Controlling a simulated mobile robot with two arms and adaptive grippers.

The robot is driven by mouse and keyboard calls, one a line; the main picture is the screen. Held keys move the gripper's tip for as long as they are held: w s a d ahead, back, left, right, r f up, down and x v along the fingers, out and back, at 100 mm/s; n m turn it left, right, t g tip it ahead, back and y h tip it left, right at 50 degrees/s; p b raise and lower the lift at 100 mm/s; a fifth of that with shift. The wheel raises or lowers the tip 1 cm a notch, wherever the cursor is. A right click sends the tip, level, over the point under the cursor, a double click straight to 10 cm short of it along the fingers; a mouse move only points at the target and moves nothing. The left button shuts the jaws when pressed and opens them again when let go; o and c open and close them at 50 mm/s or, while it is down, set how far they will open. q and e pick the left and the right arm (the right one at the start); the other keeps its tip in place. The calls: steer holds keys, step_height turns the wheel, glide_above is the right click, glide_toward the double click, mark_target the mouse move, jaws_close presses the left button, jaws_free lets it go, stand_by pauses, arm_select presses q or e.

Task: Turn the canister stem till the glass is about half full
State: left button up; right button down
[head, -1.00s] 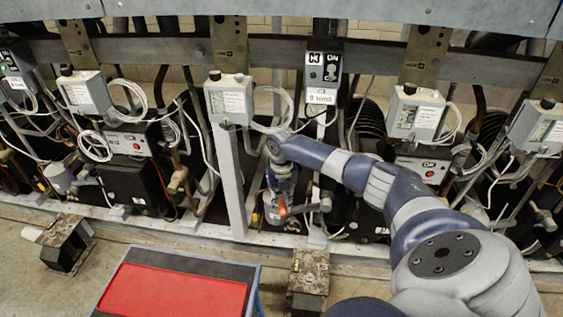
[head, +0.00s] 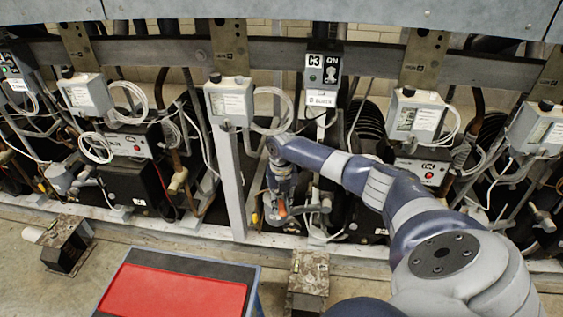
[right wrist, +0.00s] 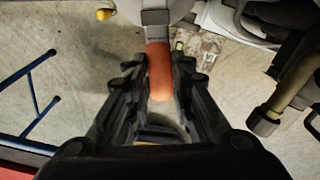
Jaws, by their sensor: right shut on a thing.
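The orange stem (right wrist: 159,72) sits between the two black fingers of my right gripper (right wrist: 160,88) in the right wrist view. The fingers are closed on its sides. A grey metal neck joins the stem to the rounded pale canister (right wrist: 152,10) at the top of that view. In the head view the orange stem (head: 282,209) shows low at the front of the rack, with my right gripper (head: 281,198) over it. My arm and gripper hide much of the canister there. I cannot make out the glass or its level. My left gripper is not in view.
Grey control boxes (head: 229,100), looped cables and copper pipes crowd around the arm. A white upright post (head: 231,185) stands just left of the gripper. A red-topped cart (head: 175,291) is at the front left. A rusty block (head: 308,278) stands on the floor below the gripper.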

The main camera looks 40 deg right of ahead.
stand_by(0.3)
steer(key=c, duration=1.3)
jaws_free()
steer(key=shift+c, duration=1.3)
steer(key=shift+f, duration=0.4)
